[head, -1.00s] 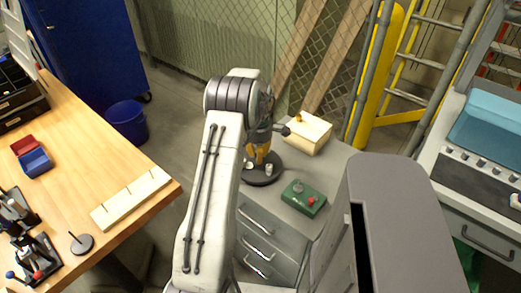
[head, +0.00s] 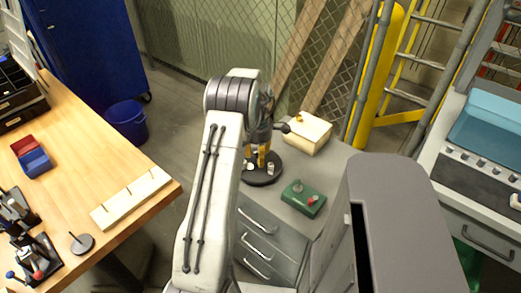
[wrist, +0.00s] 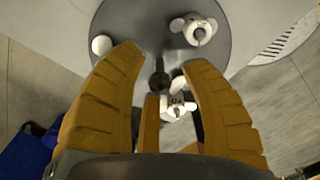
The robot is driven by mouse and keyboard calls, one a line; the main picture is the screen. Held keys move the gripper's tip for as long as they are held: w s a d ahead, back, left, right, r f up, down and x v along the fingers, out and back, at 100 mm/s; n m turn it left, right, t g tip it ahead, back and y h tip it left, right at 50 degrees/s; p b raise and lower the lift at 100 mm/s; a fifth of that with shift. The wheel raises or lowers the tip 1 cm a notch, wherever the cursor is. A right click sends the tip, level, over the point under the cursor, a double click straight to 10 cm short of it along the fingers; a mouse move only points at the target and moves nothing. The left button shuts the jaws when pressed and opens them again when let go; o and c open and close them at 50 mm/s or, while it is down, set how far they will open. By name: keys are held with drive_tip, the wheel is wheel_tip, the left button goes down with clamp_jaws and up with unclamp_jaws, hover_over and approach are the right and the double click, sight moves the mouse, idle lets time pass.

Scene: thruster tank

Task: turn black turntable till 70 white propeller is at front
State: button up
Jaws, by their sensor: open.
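The black turntable (head: 262,179) stands on the grey cabinet top, below my gripper (head: 262,157). In the wrist view the turntable (wrist: 130,18) shows as a dark grey disc with a dark knob or post (wrist: 159,82) near the fingers. A white propeller (wrist: 198,32) lies at its upper right in that view. Another white piece (wrist: 101,45) is at the left, partly behind a finger. A third white propeller (wrist: 176,107) shows between the fingers. I cannot read a 70 on any of them. My gripper's orange fingers (wrist: 162,60) are apart around the post, with nothing clearly held.
A wooden bench (head: 130,165) is at left and a sink unit (head: 490,125) at right.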

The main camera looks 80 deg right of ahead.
drive_tip(key=shift+r, duration=0.1)
drive_tip(key=shift+r+p, duration=3.2)
drive_tip(key=shift+r, duration=1.25)
